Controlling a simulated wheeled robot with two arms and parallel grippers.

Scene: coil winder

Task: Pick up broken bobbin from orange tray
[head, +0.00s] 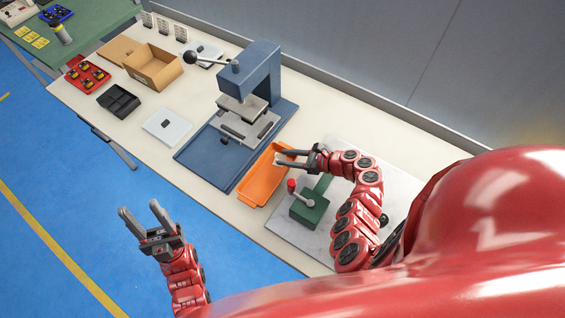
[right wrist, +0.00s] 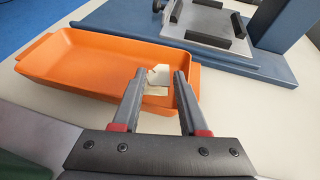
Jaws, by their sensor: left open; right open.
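The orange tray (head: 256,190) lies on the white table between the blue press and the green device. It also fills the left of the right wrist view (right wrist: 65,85). A small pale, jagged piece, apparently the broken bobbin (right wrist: 156,76), lies in the tray's near right end, partly behind a fingertip. My right gripper (head: 279,158) is open and empty above that end of the tray; in its wrist view the fingertips (right wrist: 164,77) point at the pale piece without visibly gripping it. My left gripper (head: 140,213) is open and empty over the floor in front of the table.
A blue press (head: 250,75) on a blue base stands beside the tray. A green device with a red knob (head: 309,208) sits on a grey plate right of it. A cardboard box (head: 153,70), black tray (head: 118,101), white plate (head: 167,127) and red tray (head: 88,75) stand farther left.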

